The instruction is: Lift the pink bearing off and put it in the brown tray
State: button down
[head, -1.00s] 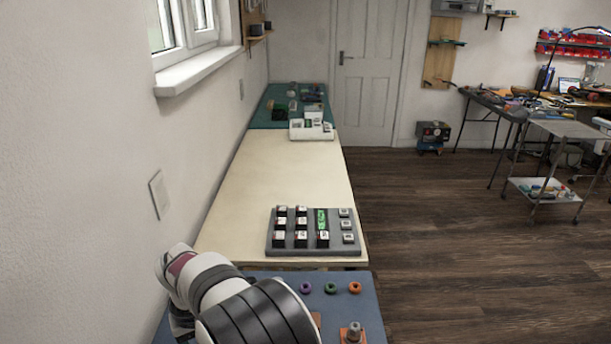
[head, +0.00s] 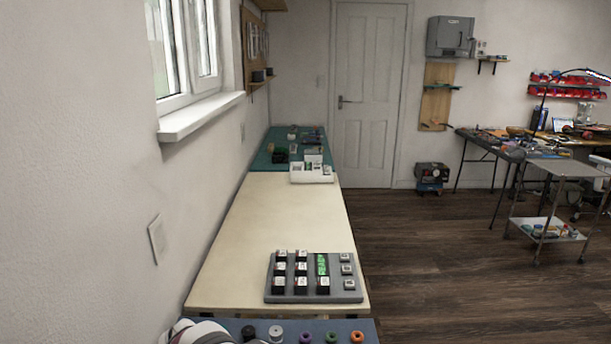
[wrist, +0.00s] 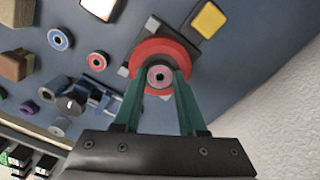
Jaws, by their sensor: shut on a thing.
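In the wrist view my gripper (wrist: 158,80) has its two green fingers closed on either side of the pink bearing (wrist: 160,73), a small ring with a dark centre. The bearing lies in front of a larger red disc (wrist: 158,46). I cannot tell whether the bearing touches the disc or is clear of it. I cannot identify the brown tray for sure; a brown box-like shape (wrist: 16,66) and another brown shape (wrist: 17,12) show at the left edge. The head view does not show my gripper or the bearing.
On the blue bench in the wrist view are a blue ring (wrist: 60,39), a red ring (wrist: 97,60), a yellow-topped block (wrist: 208,19) and a cream block (wrist: 101,8). A white wall (wrist: 280,110) is at right. A grey keyed board (head: 312,290) sits on the pale table.

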jog(key=shift+r, duration=3)
jog(key=shift+d, duration=0.1)
jog(key=w+d, duration=0.2)
jog(key=d, duration=2)
jog(key=s+d, duration=0.5)
jog(key=d, duration=0.4)
jog(key=s+d, duration=0.6)
jog(key=d, duration=0.3)
jog(key=w+a+f, duration=0.2)
jog(key=a, duration=0.1)
jog(key=w+a+f, duration=0.4)
jog(key=a, duration=0.1)
jog(key=shift+a+f, duration=0.15)
jog(key=shift+a, duration=0.15)
jog(key=shift+w+a+f, duration=0.15)
jog(key=shift+f, duration=0.95)
jog(key=shift+w+a+f, duration=0.1)
jog(key=shift+a+f, duration=0.05)
jog(key=shift+f, duration=0.95)
jog(key=shift+f, duration=0.1)
